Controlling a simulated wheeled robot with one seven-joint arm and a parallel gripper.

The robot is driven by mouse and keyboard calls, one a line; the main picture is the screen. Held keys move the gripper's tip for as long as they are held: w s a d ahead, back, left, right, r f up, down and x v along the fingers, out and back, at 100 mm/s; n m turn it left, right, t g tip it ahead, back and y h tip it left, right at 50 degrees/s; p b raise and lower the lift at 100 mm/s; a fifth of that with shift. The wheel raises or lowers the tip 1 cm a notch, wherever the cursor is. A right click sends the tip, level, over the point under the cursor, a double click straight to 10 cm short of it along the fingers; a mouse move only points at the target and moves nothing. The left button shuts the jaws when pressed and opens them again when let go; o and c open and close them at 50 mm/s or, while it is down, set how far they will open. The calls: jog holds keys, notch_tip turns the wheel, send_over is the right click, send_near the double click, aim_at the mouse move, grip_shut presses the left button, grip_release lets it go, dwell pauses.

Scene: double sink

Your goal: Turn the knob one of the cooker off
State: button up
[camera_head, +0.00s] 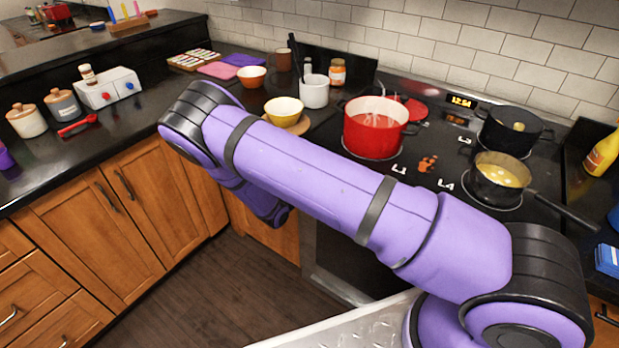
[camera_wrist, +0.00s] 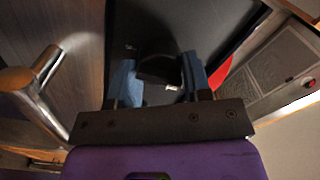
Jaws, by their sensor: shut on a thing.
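The cooker (camera_head: 429,168) has a black top at the right of the head view, with pots on it and a lit clock at its back. In the wrist view, the two blue fingers of my gripper (camera_wrist: 161,81) are closed on the sides of a dark rounded piece that looks like a cooker knob (camera_wrist: 160,68). Its markings and turn angle are too dark to read. In the head view my purple arm reaches across the front of the cooker, and my gripper and the knob are hidden.
A red pot (camera_head: 372,137), a black pot (camera_head: 510,131) and a long-handled pan (camera_head: 497,182) stand on the cooker. A yellow bowl (camera_head: 284,109) and a white utensil holder (camera_head: 315,92) stand left of it. A metal bar (camera_wrist: 30,90) is close left in the wrist view.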

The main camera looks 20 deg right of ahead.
dwell(0.3)
jog(key=o, duration=0.9)
jog(key=v, duration=1.1)
jog(key=shift+w, duration=0.1)
jog(key=shift+r, duration=0.1)
